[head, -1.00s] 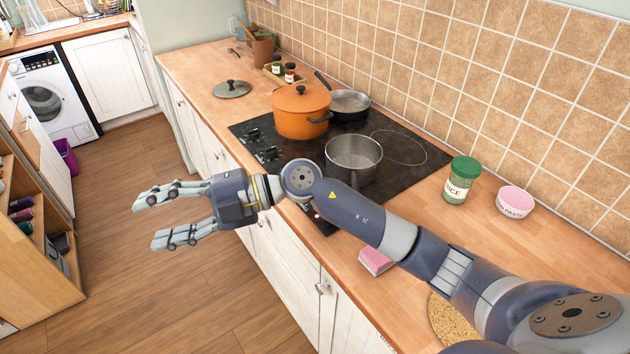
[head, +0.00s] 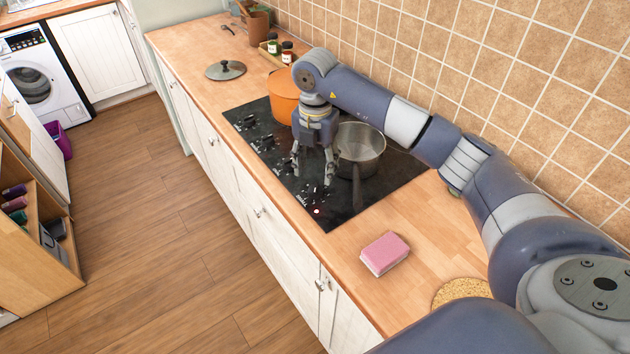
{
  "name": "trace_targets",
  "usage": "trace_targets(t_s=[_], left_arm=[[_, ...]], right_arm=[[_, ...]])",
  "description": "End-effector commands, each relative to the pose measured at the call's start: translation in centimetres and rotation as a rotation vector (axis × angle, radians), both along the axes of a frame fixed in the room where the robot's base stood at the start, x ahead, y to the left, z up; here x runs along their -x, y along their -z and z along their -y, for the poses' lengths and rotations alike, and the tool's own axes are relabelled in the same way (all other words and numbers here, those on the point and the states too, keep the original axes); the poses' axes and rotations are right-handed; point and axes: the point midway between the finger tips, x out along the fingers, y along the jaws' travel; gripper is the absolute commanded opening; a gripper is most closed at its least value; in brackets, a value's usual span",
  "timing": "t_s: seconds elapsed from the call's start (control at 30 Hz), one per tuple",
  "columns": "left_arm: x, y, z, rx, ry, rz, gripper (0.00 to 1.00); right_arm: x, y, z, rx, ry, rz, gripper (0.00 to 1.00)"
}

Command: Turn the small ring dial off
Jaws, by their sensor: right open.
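The black hob (head: 345,210) is set into the wooden worktop. Several dark dials (head: 263,143) run along its front edge, with more near the gripper (head: 305,195); I cannot tell which one belongs to the small ring. A red light (head: 316,211) glows at the near end of the dial row. My right gripper (head: 313,178) points down over the hob's front strip, fingers apart and empty, above or just beside the nearer dials. I cannot tell whether it touches one. My left gripper is not in view.
A steel saucepan (head: 360,150) stands right beside the gripper. An orange pot (head: 283,94) is behind it, partly hidden by my arm. A pot lid (head: 225,70) lies at the far left, a pink sponge (head: 385,253) nearer. The worktop around the sponge is mostly clear.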

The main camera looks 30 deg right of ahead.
Motion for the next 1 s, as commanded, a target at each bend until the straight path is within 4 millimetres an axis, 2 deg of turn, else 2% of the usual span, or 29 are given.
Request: trace_targets(t_s=[0.1, 0.3, 0.5, 0.73, 0.77, 0.93, 1.0], left_arm=[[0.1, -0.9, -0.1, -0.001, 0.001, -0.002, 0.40], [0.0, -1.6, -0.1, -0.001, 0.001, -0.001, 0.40], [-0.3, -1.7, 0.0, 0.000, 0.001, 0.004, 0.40], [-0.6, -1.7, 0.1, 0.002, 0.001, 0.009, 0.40], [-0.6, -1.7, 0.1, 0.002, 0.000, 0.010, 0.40], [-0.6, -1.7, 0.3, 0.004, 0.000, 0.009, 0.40], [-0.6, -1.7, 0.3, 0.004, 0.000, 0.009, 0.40]], right_arm=[[0.1, 2.3, -0.1, -0.001, -0.002, -0.006, 0.51], [0.1, 5.3, -0.1, -0.002, -0.002, -0.001, 0.51], [0.0, 6.5, -0.1, -0.002, -0.004, 0.001, 0.51], [0.0, 6.6, -0.1, -0.002, -0.004, 0.001, 0.51], [0.0, 6.6, -0.1, -0.002, -0.004, 0.001, 0.49], [0.0, 6.6, -0.1, -0.002, -0.004, 0.001, 0.10], [0.0, 6.6, -0.1, -0.002, -0.004, 0.001, 0.07]])
